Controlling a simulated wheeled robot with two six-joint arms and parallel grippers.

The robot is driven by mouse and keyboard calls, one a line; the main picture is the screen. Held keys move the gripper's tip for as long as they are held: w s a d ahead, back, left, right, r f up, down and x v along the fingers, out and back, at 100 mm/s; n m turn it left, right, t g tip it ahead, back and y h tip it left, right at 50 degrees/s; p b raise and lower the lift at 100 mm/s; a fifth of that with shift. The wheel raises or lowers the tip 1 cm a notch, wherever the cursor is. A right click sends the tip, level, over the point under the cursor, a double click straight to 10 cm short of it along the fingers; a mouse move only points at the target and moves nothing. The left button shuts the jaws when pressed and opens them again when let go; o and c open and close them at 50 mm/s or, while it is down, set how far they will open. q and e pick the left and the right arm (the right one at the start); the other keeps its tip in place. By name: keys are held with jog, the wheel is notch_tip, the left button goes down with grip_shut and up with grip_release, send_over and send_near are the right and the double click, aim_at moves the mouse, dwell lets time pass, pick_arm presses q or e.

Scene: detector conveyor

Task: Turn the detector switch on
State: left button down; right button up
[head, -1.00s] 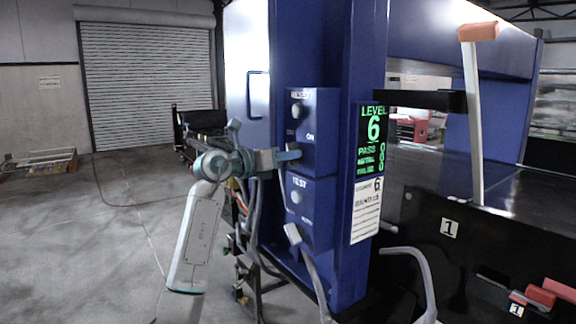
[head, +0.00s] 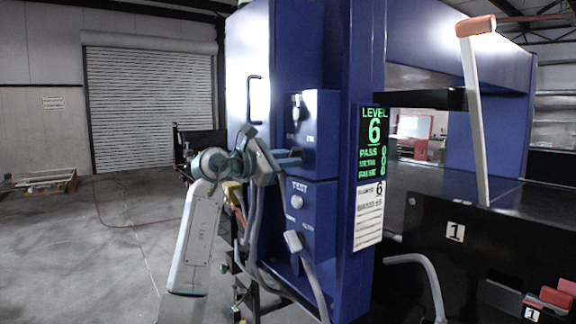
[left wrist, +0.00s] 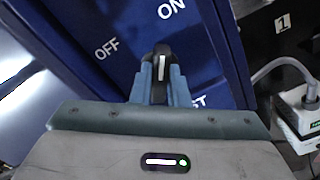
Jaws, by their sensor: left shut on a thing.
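The detector switch is a black knob with a white line (left wrist: 162,66) on the blue panel (left wrist: 120,70), below the OFF and ON labels in the left wrist view. Its white line points up in that view, tilted from the lettering toward ON. My left gripper (left wrist: 160,82) is shut on the knob, one finger on each side. In the head view my left gripper (head: 292,158) reaches the blue control box (head: 322,130) from the left, and its fingers hide the knob. My right gripper is not in view.
Below is a TEST panel with a round knob (head: 298,201) and a grey plug with a hose (head: 293,241). A display (head: 373,140) reads LEVEL 6. A lever with an orange handle (head: 475,26) stands at right. The floor at left is largely clear.

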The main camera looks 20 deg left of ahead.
pick_arm(q)
jog(key=shift+m+b, duration=0.3)
jog(key=shift+m, duration=0.5)
jog(key=c, duration=1.4)
grip_release()
jog(key=shift+s, duration=0.1)
